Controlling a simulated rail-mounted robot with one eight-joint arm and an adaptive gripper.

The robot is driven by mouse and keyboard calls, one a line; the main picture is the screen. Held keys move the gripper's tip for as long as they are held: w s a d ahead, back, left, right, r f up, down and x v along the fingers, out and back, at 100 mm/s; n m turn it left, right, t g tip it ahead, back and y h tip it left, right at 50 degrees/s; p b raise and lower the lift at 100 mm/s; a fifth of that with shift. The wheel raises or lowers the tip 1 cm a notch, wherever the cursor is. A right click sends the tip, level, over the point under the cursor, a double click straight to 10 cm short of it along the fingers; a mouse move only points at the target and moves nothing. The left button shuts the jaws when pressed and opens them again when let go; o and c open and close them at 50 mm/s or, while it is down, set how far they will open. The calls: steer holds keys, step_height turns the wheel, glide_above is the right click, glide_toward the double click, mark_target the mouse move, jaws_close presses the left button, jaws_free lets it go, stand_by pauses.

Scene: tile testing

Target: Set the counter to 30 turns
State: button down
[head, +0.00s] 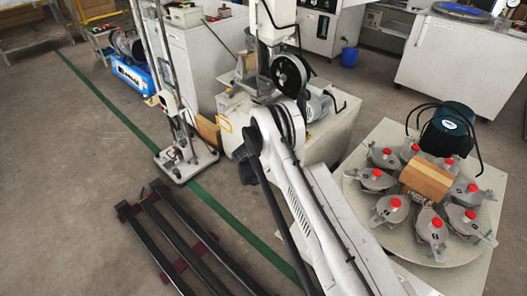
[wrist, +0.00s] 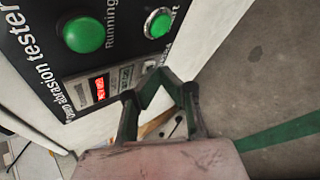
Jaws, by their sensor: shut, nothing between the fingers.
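In the wrist view a black control panel (wrist: 35,55) lettered "abrasion tester" fills the upper left. The counter (wrist: 101,88) on it is a small unit with a lit red display; its digits are too small to read. Part of it, towards the fingers, is hard to make out. My gripper (wrist: 160,74) is shut and empty, its dark fingertips meeting just right of the counter, near the panel's edge. I cannot tell whether they touch the panel. In the head view my arm hides much of the middle, and I cannot make out the gripper or counter there.
A large green lamp (wrist: 84,35) marked "Running" and a green start button (wrist: 158,23) sit above the counter. In the head view, a round table with red-knobbed holders (head: 360,215) stands right, dark rails (head: 180,245) lie lower left, and floor is free at left.

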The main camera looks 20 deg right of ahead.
stand_by(0.6)
steer(key=shift+s+a, duration=0.35)
steer(key=shift+a, duration=0.2)
steer(key=shift+a, duration=0.1)
steer(key=shift+s+a, duration=0.7)
steer(key=shift+a, duration=0.35)
steer(key=shift+s+a, duration=0.65)
steer(key=shift+a, duration=0.35)
